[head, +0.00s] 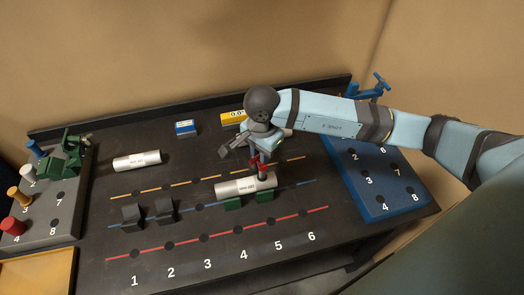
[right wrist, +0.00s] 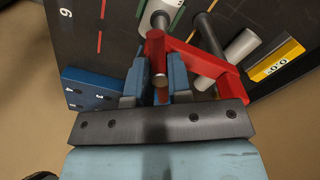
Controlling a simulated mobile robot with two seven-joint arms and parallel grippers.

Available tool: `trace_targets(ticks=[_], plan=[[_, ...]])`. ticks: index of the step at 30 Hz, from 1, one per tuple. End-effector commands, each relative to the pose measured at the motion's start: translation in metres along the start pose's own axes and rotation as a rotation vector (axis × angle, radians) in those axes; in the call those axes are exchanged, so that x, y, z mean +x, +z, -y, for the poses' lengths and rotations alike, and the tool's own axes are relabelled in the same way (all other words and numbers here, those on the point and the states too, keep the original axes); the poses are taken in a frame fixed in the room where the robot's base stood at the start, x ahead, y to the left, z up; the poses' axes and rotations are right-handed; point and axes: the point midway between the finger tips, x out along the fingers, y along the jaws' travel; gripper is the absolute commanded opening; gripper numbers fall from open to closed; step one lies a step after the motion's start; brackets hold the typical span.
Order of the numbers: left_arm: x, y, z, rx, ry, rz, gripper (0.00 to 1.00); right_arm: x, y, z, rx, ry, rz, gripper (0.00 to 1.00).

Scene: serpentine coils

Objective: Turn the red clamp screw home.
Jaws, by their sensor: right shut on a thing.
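The red clamp (head: 256,161) shows in the head view above the right end of a silver cylinder (head: 235,190). The cylinder rests on green blocks (head: 265,196) near the blue line. In the right wrist view the red clamp (right wrist: 205,65) has a red arm reaching right past a dark post, and a red screw piece (right wrist: 156,48) stands between my fingers. My right gripper (right wrist: 156,82) is shut on that screw piece. In the head view my right gripper (head: 258,150) partly hides the clamp. How far the screw is turned cannot be told. My left gripper is out of view.
Another silver cylinder (head: 137,162) lies at the left. Two black blocks (head: 163,211) stand on the blue line. A blue box (head: 186,127) and a yellow box (head: 233,117) sit at the back. A numbered blue board (head: 374,207) is right, a grey board (head: 50,215) left.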

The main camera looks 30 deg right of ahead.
Motion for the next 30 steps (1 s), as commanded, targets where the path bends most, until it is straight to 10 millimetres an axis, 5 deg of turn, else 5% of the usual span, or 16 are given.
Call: trace_targets(ticks=[5,6,9,20,30], plan=[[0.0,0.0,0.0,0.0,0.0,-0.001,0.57,-0.001,-0.001,0.001,0.001,-0.002,-0.001,0.0],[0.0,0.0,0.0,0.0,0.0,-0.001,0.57,-0.001,-0.001,0.001,0.001,-0.002,-0.001,0.25],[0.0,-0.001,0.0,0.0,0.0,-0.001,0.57,-0.001,0.0,0.001,0.001,-0.002,-0.001,0.48],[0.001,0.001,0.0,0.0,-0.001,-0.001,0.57,-0.005,0.0,0.001,0.0,-0.003,0.0,0.48],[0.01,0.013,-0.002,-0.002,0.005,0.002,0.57,-0.069,-0.001,0.002,-0.001,-0.008,-0.002,0.48]])
